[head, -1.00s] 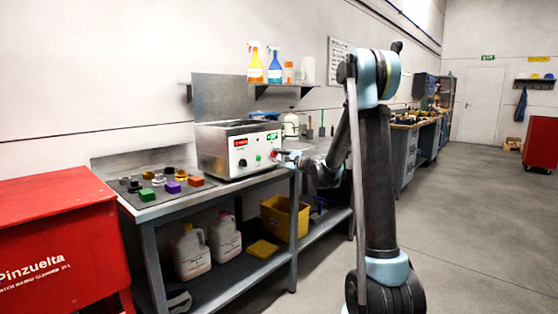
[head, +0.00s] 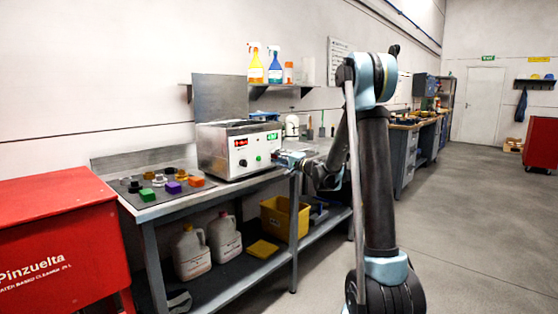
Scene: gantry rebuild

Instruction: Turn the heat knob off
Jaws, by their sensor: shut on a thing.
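The heated metal bath (head: 225,160) stands on the bench. Its front panel has a red display (head: 240,143), a green display (head: 271,137), a small dark knob or button (head: 243,163) and a green button (head: 258,157). My gripper (head: 279,156) reaches in from the right at the panel's right end. It is shut on what appears to be the heat knob there, below the green display. The fingers cover that knob, so its pointer and setting cannot be read. Panel labels are too small to read.
Several coloured caps or blocks (head: 174,187) lie on a dark mat left of the bath. A red parts washer (head: 60,240) stands at the left. White jugs (head: 192,252) and a yellow bin (head: 284,218) sit on the lower shelf.

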